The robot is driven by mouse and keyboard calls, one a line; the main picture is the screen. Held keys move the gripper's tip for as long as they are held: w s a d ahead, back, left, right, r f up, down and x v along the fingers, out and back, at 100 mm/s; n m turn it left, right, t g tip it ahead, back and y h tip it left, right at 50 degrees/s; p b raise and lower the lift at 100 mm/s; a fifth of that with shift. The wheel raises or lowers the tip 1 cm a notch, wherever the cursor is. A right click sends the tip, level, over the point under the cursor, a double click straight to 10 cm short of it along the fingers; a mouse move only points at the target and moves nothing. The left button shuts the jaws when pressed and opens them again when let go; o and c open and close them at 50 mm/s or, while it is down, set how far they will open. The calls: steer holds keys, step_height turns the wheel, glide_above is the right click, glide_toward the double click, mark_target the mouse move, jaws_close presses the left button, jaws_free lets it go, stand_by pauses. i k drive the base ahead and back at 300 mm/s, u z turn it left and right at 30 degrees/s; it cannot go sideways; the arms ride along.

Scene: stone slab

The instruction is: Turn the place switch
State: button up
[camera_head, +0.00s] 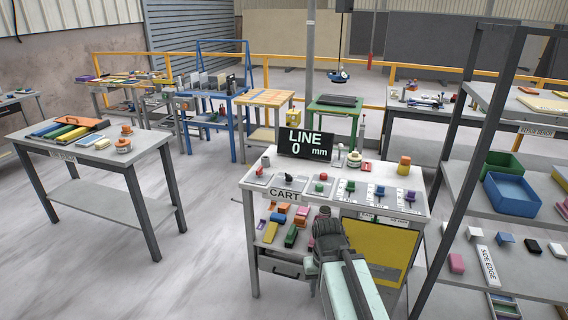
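A work cart (250,183) labelled CART stands ahead of me.
A black display (305,143) reading LINE 0 mm stands at the cart's back. Coloured blocks (291,235) lie on the cart's lower shelf. A grey table (80,152) stands left, a tall shelf rack (462,158) right. The floor (205,270) between table and cart is clear.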

mark_target(289, 179)
steer(key=u, duration=0.35)
steer(key=i, duration=1.4)
steer(key=u, duration=0.7)
steer(key=k, duration=0.8)
steer(key=u, duration=0.15)
steer(key=i, duration=0.85)
steer(key=z, duration=0.05)
